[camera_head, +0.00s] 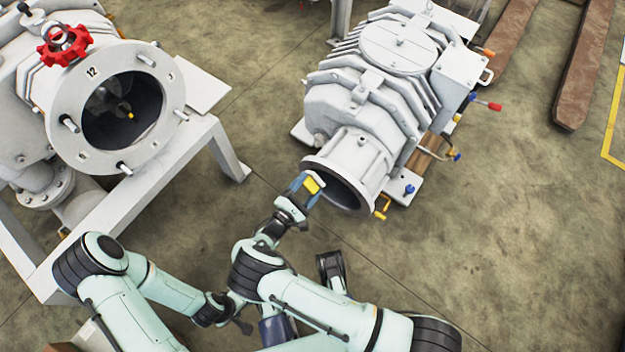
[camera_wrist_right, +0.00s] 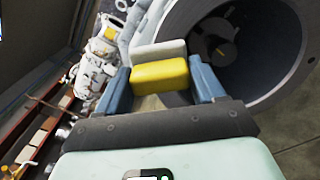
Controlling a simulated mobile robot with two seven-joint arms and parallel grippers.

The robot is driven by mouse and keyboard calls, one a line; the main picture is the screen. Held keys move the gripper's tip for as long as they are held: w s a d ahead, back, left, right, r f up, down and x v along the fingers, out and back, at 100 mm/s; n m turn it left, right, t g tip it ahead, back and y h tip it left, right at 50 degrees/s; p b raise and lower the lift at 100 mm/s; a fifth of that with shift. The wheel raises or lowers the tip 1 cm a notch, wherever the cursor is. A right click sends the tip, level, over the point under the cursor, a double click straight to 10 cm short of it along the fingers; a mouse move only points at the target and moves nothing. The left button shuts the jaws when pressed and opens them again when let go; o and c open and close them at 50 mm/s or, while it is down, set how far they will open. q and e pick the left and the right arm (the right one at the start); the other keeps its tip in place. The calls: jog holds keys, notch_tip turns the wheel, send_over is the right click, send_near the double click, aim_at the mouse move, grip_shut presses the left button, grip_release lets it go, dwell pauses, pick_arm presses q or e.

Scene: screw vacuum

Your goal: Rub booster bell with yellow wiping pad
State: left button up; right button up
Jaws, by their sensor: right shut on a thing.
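My right gripper (camera_head: 307,190) is shut on the yellow wiping pad (camera_head: 312,185), which has a pale grey-white far side. In the right wrist view the pad (camera_wrist_right: 160,76) sits between the two blue fingers. The booster bell (camera_head: 378,184) is the round, flared grey mouth at the near end of the middle machine. The pad is at the left part of its rim; I cannot tell whether they touch. The bell's ring (camera_wrist_right: 290,88) fills the right of the wrist view, with a dark hollow inside. My left gripper (camera_head: 240,322) is low in the head view, small and partly hidden.
The ribbed grey booster body (camera_head: 350,105) stands behind the bell. Another machine with a round open flange (camera_head: 170,95) and red handwheel (camera_head: 63,45) stands left on a white frame (camera_head: 120,205). The concrete floor (camera_head: 510,240) is clear at right.

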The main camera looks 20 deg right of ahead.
jog(key=shift+v, duration=0.9)
jog(key=shift+v, duration=1.45)
